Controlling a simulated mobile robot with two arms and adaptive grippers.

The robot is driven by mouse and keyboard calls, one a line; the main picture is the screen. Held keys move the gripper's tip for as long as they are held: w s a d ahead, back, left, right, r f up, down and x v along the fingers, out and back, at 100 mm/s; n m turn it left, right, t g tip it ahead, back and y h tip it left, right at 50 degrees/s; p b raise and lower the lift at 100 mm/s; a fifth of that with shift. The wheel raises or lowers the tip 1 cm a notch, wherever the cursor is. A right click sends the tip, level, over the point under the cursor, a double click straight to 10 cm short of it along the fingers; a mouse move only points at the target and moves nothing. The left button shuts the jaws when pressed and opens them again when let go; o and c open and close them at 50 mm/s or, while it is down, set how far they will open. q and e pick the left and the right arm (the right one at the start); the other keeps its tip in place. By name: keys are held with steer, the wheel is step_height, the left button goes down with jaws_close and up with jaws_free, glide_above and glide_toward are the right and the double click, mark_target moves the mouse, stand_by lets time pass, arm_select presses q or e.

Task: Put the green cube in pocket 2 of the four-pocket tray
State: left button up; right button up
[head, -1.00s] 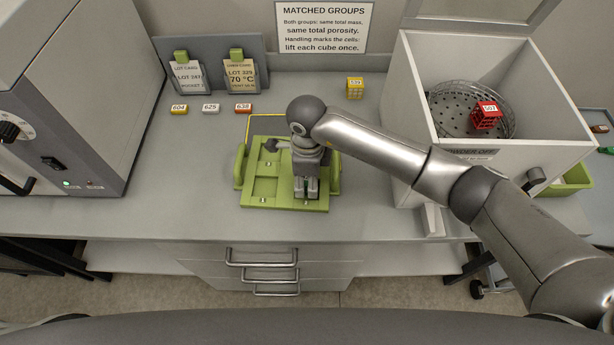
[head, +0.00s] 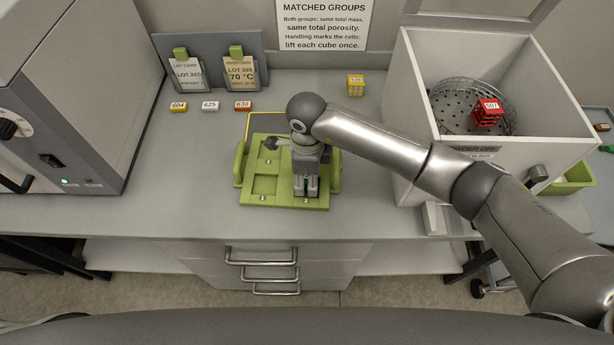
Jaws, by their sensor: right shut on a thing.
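The green four-pocket tray (head: 250,197) lies on the bench in front of me, with handles at its left and right sides. Its left pockets look empty. My right gripper (head: 306,190) points down over the tray's near right pocket. Its fingers are shut on the green cube, which they and the wrist hide almost wholly; I cannot tell whether it touches the pocket floor. The far right pocket is largely covered by my wrist. My left gripper is not in view.
A yellow cube (head: 355,86) stands behind the tray. A red cube (head: 487,113) sits in a round mesh basket (head: 451,103) inside the open white box (head: 415,95) at right. Several number tags (head: 210,105) and a card stand (head: 207,55) are behind left. A grey oven (head: 75,90) stands at left.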

steer(key=shift+f+b, duration=0.8)
steer(key=shift+b, duration=0.05)
stand_by(0.7)
steer(key=shift+s+f, duration=0.1)
stand_by(0.4)
steer(key=o, duration=1.5)
steer(key=shift+r+p, duration=1.25)
steer(key=shift+r, duration=1.35)
